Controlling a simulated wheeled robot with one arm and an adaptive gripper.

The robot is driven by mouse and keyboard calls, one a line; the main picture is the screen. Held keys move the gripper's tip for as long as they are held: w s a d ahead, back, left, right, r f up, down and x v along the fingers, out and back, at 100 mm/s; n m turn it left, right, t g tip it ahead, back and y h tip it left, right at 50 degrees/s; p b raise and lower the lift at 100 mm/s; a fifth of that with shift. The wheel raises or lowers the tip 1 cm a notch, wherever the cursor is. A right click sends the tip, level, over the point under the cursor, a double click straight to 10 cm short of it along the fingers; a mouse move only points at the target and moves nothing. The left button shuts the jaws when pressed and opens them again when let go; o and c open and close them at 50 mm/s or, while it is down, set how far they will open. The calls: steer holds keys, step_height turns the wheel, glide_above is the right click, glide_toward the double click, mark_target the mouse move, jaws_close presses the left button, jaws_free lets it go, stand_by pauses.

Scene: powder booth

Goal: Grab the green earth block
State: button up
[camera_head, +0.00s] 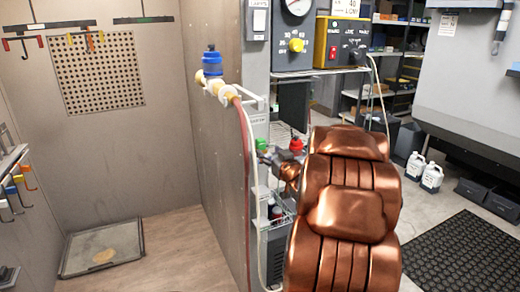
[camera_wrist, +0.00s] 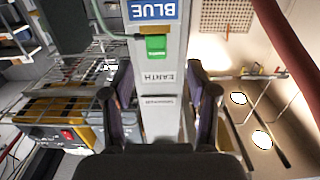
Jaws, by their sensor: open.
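The green earth block (camera_wrist: 156,45) is a small bright green piece on the front of a pale grey post, in the upper middle of the wrist view, beside an EARTH label that reads upside down. In the head view a small green piece (camera_head: 261,144) shows on the post just left of my copper arm; it looks like the same block. My gripper (camera_wrist: 158,76) is open, its two dark fingers spread either side of the post in the picture, with the block beyond the fingertips between them. Nothing is held.
The grey post (camera_head: 258,90) stands beside the booth wall (camera_head: 215,130). A red-brown hose (camera_head: 244,190) and a pale hose hang close by. A red-topped item (camera_head: 296,145) sits near my arm. A yellow control box (camera_head: 342,43) stands on a shelf above. White jugs (camera_head: 431,179) stand on the floor.

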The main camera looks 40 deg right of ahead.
mark_target(262, 141)
steer(key=shift+w+d+r, duration=0.3)
steer(key=shift+w+d, duration=0.05)
steer(key=shift+w, duration=0.2)
steer(key=shift+w+d+p, duration=0.25)
steer(key=shift+w+p, duration=0.15)
steer(key=shift+w, duration=0.3)
steer(key=x, duration=0.2)
steer(key=r+p+x, duration=0.1)
steer(key=x, duration=0.1)
steer(key=shift+d+p, duration=0.15)
steer(key=shift+p, duration=0.15)
steer(key=shift+w+d+f, duration=0.1)
steer(key=shift+w, duration=0.35)
jaws_close()
